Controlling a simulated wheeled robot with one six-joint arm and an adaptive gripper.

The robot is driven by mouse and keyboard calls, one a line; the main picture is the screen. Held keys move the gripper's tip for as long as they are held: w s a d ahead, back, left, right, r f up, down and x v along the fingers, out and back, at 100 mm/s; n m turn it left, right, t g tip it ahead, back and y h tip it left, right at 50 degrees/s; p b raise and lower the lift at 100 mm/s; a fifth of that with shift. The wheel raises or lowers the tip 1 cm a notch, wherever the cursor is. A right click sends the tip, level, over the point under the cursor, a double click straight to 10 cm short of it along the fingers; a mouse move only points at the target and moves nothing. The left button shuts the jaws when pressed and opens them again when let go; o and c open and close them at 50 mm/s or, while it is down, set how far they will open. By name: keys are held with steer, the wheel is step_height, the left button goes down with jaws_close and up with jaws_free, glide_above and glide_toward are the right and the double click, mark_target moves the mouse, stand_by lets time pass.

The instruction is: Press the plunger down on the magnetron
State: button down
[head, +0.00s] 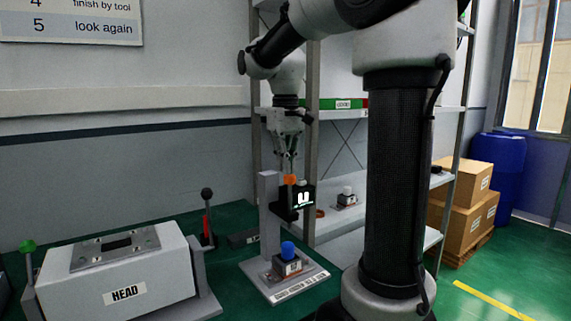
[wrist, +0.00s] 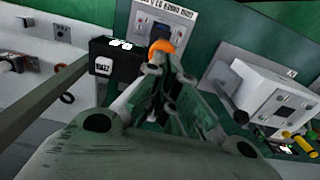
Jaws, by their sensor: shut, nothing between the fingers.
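A press stand with a grey column (head: 269,215) rises from a labelled grey base plate (head: 296,288). Its black head (head: 304,195) carries a lit display and an orange plunger knob (head: 290,180), also seen in the wrist view (wrist: 163,46). Below it on the base stands a small box-shaped unit, likely the magnetron (head: 290,267), with a blue cap (head: 287,249). My gripper (head: 289,170) points down with its fingers shut and empty, right above the orange knob. I cannot tell whether the tips touch it. In the wrist view the fingers hide much of the stand.
A grey box marked HEAD (head: 125,290) stands at the left, with a green-knobbed lever (head: 29,248) beside it and a black-knobbed lever (head: 207,195) behind. A shelf rack behind holds another small unit (head: 347,198). Cardboard boxes (head: 465,205) and a blue barrel (head: 497,165) stand at the right.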

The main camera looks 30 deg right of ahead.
stand_by(0.3)
glide_above(285, 211)
step_height(285, 211, down, 7)
steer(key=shift+d+f, duration=0.1)
steer(key=shift+s+f, duration=0.3)
steer(key=shift+f, duration=0.25)
stand_by(1.1)
steer(key=shift+w+r, duration=0.25)
steer(key=shift+r, duration=0.35)
step_height(285, 211, up, 15)
steer(key=shift+w+f, duration=0.1)
steer(key=shift+f, duration=0.05)
